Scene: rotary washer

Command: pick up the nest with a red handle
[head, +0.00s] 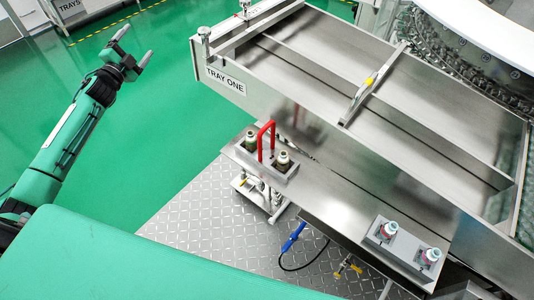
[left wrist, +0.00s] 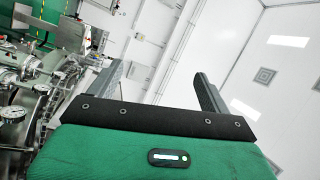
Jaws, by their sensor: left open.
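The nest with a red handle (head: 267,160) is a small grey metal block holding two vials, with a red U-shaped handle (head: 265,140) standing up from it. It sits on a metal ledge below the tray marked TRAY ONE, near the middle of the head view. My left gripper (head: 136,45) is open and empty at the upper left of the head view, raised over the green floor and well apart from the nest. Its two spread fingers also show in the left wrist view (left wrist: 160,88), with nothing between them. My right gripper is not in view.
Another nest with vials (head: 395,245) stands at the lower right. A blue-handled hose (head: 293,237) hangs beneath. Open floor (head: 165,130) lies between my left arm and the machine.

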